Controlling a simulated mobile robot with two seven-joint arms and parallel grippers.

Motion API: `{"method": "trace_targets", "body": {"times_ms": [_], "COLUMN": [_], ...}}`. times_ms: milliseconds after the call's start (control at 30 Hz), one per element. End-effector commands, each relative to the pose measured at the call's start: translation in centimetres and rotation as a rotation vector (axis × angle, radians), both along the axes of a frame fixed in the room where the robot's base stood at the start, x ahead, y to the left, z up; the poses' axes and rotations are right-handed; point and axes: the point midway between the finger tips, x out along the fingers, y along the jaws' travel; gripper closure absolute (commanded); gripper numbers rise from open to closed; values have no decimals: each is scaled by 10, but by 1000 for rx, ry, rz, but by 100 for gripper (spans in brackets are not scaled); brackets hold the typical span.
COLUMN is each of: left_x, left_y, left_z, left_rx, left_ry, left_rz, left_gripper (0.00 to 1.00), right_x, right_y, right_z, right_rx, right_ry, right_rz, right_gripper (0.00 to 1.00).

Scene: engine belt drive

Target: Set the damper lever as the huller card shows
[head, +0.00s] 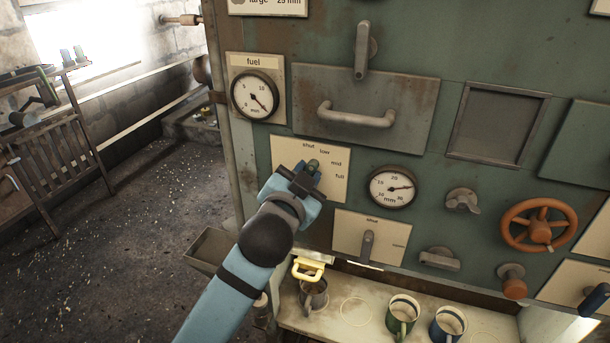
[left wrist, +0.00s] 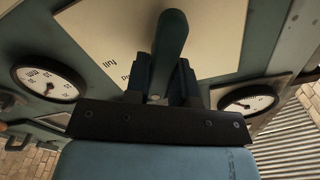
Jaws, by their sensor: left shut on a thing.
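The damper lever (head: 313,164), a dark green handle, stands on a cream plate (head: 335,188) marked shut, low, mid and full. My left gripper (head: 306,178) is shut on this lever; its jaws hide the pivot, so I cannot tell the exact mark it points to. In the left wrist view, the lever (left wrist: 171,45) rises between the two dark fingers (left wrist: 160,85). A card (head: 268,5) at the top edge reads "large 25 mm"; the rest of it is cut off. My right gripper is out of view.
A fuel gauge (head: 255,95) and an mm gauge (head: 392,187) flank the plate. A drawer handle (head: 355,116), a lower lever (head: 367,246) and an orange handwheel (head: 540,226) stick out of the green panel. Mugs (head: 403,313) stand on the shelf below.

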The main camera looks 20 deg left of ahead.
Motion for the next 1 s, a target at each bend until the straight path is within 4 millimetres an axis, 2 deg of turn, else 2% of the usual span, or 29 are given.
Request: {"method": "trace_targets", "body": {"times_ms": [167,200,300,667,867,1000], "left_x": [0,0,0,-5,-37,-72], "left_y": [0,0,0,0,1,2], "left_z": [-1,-1,0,-1,-2,-3], "left_rx": [0,1,1,1,0,-1], "left_ry": [1,1,1,0,1,2], "left_rz": [0,0,0,-1,0,-3], "left_gripper": [100,75,53,53,53,53], "right_x": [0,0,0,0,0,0], "right_y": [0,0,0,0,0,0], "right_z": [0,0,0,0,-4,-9], "right_rx": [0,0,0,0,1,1], "right_ry": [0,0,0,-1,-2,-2], "right_rz": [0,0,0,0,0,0], "right_gripper": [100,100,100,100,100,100]}}
